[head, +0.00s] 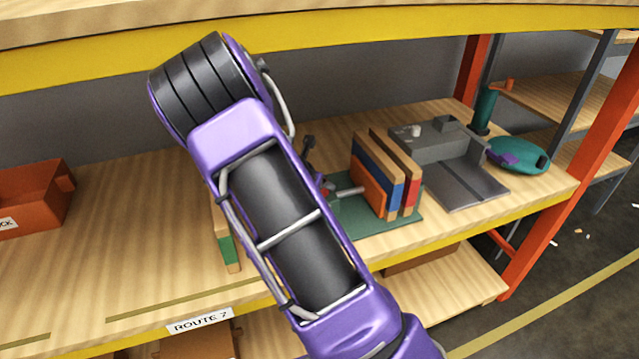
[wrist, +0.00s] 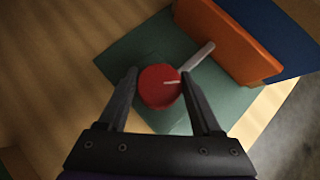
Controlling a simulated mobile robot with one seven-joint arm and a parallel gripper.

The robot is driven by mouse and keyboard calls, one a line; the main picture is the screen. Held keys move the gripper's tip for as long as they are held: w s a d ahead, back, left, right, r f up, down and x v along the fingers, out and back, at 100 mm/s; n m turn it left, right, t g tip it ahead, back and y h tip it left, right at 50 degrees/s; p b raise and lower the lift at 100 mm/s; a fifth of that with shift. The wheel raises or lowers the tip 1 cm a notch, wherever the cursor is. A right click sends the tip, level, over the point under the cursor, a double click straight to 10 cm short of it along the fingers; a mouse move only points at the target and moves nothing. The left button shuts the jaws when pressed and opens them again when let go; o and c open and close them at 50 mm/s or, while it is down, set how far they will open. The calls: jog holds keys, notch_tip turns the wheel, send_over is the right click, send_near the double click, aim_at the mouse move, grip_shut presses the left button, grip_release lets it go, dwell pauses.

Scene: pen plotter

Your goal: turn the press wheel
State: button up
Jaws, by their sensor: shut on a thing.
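The press wheel (wrist: 155,92) is a red disc with a pale mark on its face, in the middle of the wrist view. My gripper (wrist: 160,74) is shut on it, one dark finger on each side. A grey rod (wrist: 198,59) runs from beside the wheel to an orange plate (wrist: 235,40). The press has a green base (wrist: 140,50). In the head view, the press's green base (head: 385,222) carries upright orange, blue, wooden and red boards (head: 378,175), with the rod (head: 349,191) on their left.
A grey metal fixture (head: 440,150) stands right of the press, with a teal rounded object (head: 518,153) beyond it. A red-orange bin (head: 35,200) is at the left. An upper shelf (head: 330,30) hangs above.

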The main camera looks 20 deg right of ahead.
jog(key=shift+m, duration=0.3)
jog(key=m+g+h, duration=0.1)
jog(key=m+g, duration=0.1)
jog(key=m, duration=0.1)
jog(key=shift+h, duration=0.3)
jog(key=m+g, duration=0.3)
jog(key=m, duration=0.1)
jog(key=shift+f+m+g+h+p, duration=0.1)
jog(key=shift+m+g+h+p, duration=0.2)
jog(key=shift+g+h, duration=0.1)
jog(key=m+g, duration=0.3)
jog(key=m, duration=0.1)
jog(key=shift+y, duration=0.3)
jog(key=shift+m+g+y+b, duration=0.3)
jog(key=shift+m+g+y, duration=0.2)
jog(key=shift+m+g, duration=0.9)
jog(key=shift+m, duration=0.4)
jog(key=o, duration=1.3)
jog(key=shift+o, duration=0.2)
